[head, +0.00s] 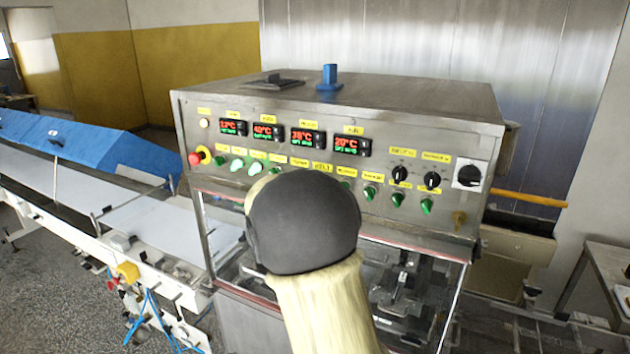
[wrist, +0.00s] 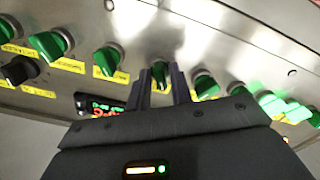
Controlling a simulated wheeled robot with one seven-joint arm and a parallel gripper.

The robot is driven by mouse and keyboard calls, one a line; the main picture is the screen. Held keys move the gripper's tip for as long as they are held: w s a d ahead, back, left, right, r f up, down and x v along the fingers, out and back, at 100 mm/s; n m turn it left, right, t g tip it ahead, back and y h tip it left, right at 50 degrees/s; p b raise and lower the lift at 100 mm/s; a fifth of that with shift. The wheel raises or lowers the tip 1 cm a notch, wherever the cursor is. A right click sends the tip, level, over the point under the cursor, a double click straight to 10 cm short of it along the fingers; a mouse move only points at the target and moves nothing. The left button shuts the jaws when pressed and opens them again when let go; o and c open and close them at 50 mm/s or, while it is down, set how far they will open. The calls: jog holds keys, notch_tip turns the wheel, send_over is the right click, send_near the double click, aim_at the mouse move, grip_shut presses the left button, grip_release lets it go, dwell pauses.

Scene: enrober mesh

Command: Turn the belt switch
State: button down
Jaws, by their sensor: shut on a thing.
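In the wrist view my gripper (wrist: 161,80) is shut on a green rotary switch (wrist: 160,70), with one dark finger on each side of its knob. The switch sits in a row of similar green switches on the steel control panel (head: 215,125). In the head view my dark wrist and pale arm cover the gripper and this part of the row. The labels are too small to read, so I cannot tell from them which switch is the belt switch.
Close neighbours are an unlit green switch (wrist: 107,60) and another unlit one (wrist: 205,84); lit green ones (wrist: 270,103) are further right. A red emergency button (head: 195,158), temperature displays (head: 306,137) and a black main switch (head: 469,176) share the panel. A conveyor (head: 170,225) runs left.

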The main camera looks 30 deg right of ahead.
dwell(0.3)
jog(key=c, duration=1.5)
grip_release()
jog(key=shift+a, duration=0.1)
jog(key=b+v, duration=0.6)
jog(key=v, duration=1.1)
jog(key=shift+a+f, duration=0.1)
jog(key=shift+a, duration=0.05)
jog(key=shift+s, duration=0.2)
